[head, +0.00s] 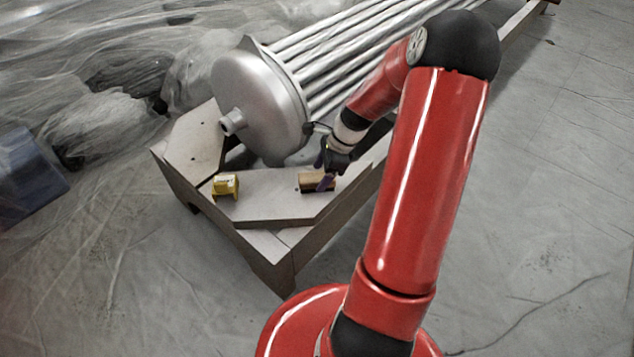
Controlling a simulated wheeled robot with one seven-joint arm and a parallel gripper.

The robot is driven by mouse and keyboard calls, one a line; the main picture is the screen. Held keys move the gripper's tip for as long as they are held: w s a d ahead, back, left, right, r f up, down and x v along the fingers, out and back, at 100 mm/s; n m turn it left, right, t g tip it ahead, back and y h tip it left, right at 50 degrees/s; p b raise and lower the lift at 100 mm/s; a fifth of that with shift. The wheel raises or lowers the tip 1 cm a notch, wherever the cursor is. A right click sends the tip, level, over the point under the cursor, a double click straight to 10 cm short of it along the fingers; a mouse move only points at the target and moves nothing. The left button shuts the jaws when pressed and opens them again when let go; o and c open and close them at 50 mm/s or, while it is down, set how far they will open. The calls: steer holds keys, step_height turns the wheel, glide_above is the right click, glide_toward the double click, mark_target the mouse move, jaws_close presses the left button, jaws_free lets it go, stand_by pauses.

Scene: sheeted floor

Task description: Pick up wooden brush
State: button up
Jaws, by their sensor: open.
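A small brown wooden block-like thing, which I take for the wooden brush (310,181), lies on the wooden platform (270,210) in the head view, right of the platform's middle. The gripper is open. The view is too small to tell whether the fingers touch the brush or stand around it.
A yellow box-like object (225,186) stands left of the brush. A large silver tank with metal tubes (262,100) lies just behind, close to my forearm. A blue container (25,175) stands far left. The sheeted floor at the right is clear.

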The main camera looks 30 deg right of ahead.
mark_target(320, 176)
steer(key=shift+x, duration=1.55)
steer(key=shift+f, duration=0.2)
steer(key=c, duration=1.1)
